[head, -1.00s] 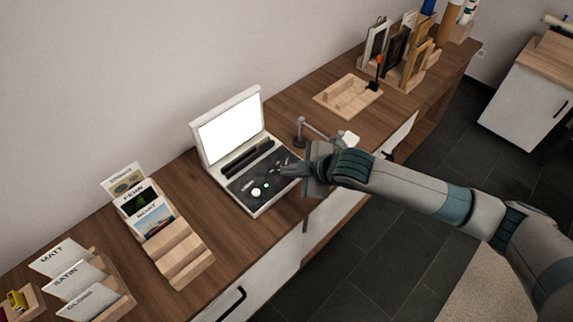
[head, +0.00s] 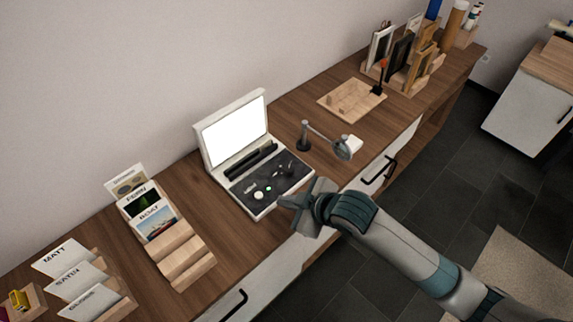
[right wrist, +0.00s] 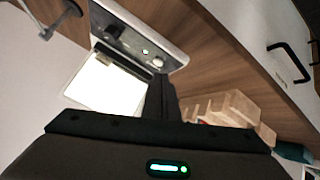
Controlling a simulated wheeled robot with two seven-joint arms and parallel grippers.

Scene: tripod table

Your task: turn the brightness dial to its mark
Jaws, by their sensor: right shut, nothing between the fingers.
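The white viewer box (head: 210,158) stands on the wooden counter with its lit screen (head: 234,130) raised. Its dark control panel (head: 279,180) carries a round white knob (head: 258,195), a small green light (head: 268,188) and small controls at the right. I cannot tell for certain which control is the brightness dial, and its mark is too small to make out. My right gripper (head: 289,202) is shut and empty, just off the panel's front right side, apart from the controls. In the right wrist view the panel (right wrist: 128,38) lies beyond the dark fingers (right wrist: 161,97). My left gripper is not in view.
A grey desk lamp (head: 323,136) stands right of the box. A wooden card rack (head: 184,262) is to its left. A wooden tray (head: 345,108) and a rack of frames (head: 412,85) are farther back. Drawer handles (head: 379,170) stick out at the counter's front.

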